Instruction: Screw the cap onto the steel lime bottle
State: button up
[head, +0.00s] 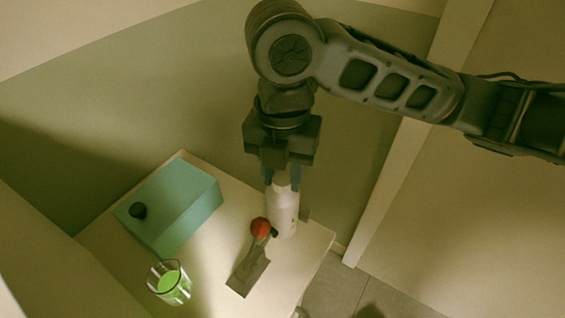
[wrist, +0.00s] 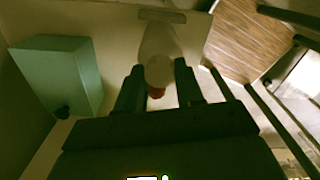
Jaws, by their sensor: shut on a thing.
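The pale bottle (head: 284,210) stands upright near the right edge of the table in the head view. It also shows in the wrist view (wrist: 158,38), beyond my fingers. My gripper (head: 281,176) is above the bottle, pointing down, with its fingers on both sides of the light cap (head: 281,184). In the wrist view my gripper (wrist: 159,80) is shut on the round, pale cap (wrist: 159,70). The cap is in line with the bottle's top. I cannot tell whether its thread has engaged.
A teal box (head: 185,205) with a dark knob (head: 138,210) is at the left. The table's right edge is near.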

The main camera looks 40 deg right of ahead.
jog(key=m+p, duration=0.1)
jog(key=m, duration=0.2)
jog(key=shift+r, duration=0.15)
jog(key=shift+m+p, duration=0.35)
jog(key=shift+m, duration=0.65)
jog(key=o, duration=1)
jog(key=shift+c, duration=0.2)
jog(key=shift+f, duration=0.2)
